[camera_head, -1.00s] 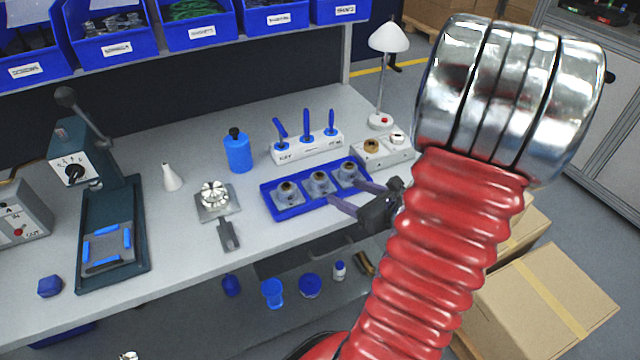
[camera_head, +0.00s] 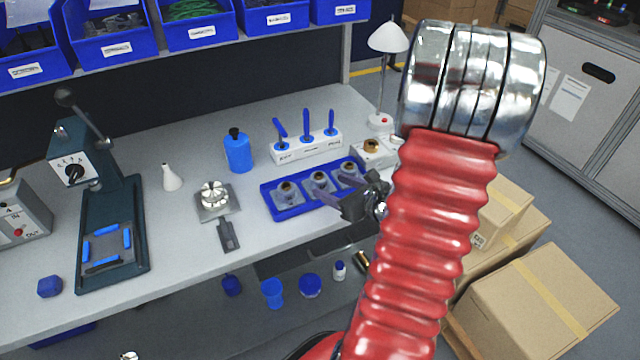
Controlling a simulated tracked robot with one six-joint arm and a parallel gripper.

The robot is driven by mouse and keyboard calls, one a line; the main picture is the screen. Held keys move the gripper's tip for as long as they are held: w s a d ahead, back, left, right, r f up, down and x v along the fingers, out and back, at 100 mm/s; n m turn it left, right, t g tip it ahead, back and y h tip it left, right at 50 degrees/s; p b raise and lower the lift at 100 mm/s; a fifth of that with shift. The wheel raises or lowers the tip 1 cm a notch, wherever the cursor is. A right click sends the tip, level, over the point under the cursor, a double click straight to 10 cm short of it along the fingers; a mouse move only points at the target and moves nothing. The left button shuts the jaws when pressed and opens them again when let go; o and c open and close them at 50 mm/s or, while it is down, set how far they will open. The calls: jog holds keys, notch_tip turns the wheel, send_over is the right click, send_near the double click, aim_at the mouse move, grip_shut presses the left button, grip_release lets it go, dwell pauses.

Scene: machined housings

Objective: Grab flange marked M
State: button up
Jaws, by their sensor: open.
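Three grey machined parts with square bases and dark round centres stand in a row in a blue tray (camera_head: 282,214): a left one (camera_head: 287,193), a middle one (camera_head: 319,182) and a right one (camera_head: 349,171). No letter M is readable on any of them. A silver round flange-like part (camera_head: 214,194) sits on a grey plate left of the tray. My gripper (camera_head: 338,188) is open at the tray's right front side, close to the middle and right parts and partly covering the right one. Contact cannot be told.
A blue bottle (camera_head: 238,151) and a white block with blue-handled tools (camera_head: 306,148) stand behind the tray. A lamp (camera_head: 386,62) is at the back right, a press (camera_head: 106,200) at the left. Blue bins (camera_head: 197,27) line the back.

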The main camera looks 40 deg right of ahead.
aim_at(325, 183)
jog(key=x, duration=0.5)
jog(key=shift+a, duration=0.1)
jog(key=shift+r, duration=0.1)
dwell(0.3)
jog(key=c, duration=1.5)
jog(key=shift+o, duration=0.2)
jog(key=shift+r, duration=0.15)
jog(key=shift+r, duration=4.9)
